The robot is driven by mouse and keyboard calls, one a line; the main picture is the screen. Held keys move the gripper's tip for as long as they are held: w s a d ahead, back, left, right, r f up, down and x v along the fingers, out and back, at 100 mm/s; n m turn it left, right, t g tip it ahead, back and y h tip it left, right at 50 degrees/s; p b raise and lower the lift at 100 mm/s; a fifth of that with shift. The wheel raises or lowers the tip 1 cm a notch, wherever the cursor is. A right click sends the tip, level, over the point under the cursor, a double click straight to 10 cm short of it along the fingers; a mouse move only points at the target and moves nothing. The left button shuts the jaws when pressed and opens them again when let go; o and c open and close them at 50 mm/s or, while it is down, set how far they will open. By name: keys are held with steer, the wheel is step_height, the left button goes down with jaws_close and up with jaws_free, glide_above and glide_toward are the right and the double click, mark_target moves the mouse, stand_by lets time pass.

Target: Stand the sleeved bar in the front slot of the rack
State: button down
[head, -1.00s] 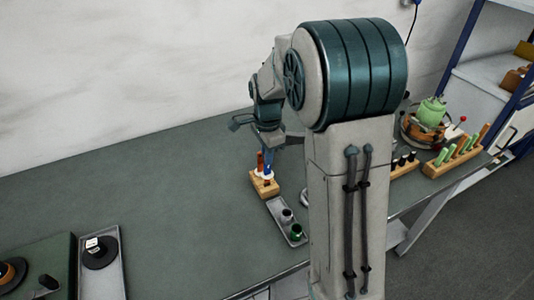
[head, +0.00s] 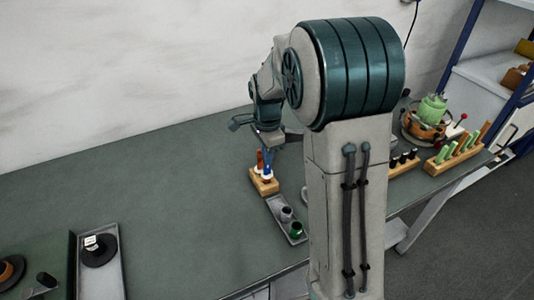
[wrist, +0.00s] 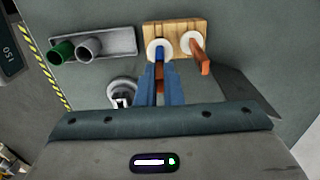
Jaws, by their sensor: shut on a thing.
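The wooden rack (head: 264,188) stands on the bench below my gripper; it also shows at the top of the wrist view (wrist: 177,28). A copper-coloured bar (wrist: 200,58) with a white collar stands in one slot, leaning in the picture. The sleeved bar (wrist: 159,56), with blue on it and a white ring around its lower end, is beside it over the rack. My gripper (wrist: 163,72) is shut on the sleeved bar from above. The fingers hide much of it, and I cannot tell whether its foot is fully seated in the slot.
A grey tray (head: 277,212) with a green cup (head: 297,229) and a grey cup (head: 286,213) lies close to the rack. A round metal fitting (wrist: 122,92) is near my fingers. Other bar racks (head: 455,158) stand at the right. The bench's left middle is clear.

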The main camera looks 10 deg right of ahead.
steer(key=shift+f, duration=0.15)
stand_by(0.3)
steer(key=shift+f+b, duration=0.6)
steer(key=shift+f, duration=0.05)
steer(key=shift+f, duration=0.3)
steer(key=shift+f+b, duration=0.25)
steer(key=shift+b, duration=0.1)
steer(key=c, duration=1.5)
jaws_free()
step_height(320, 180, up, 14)
steer(key=shift+b, duration=0.3)
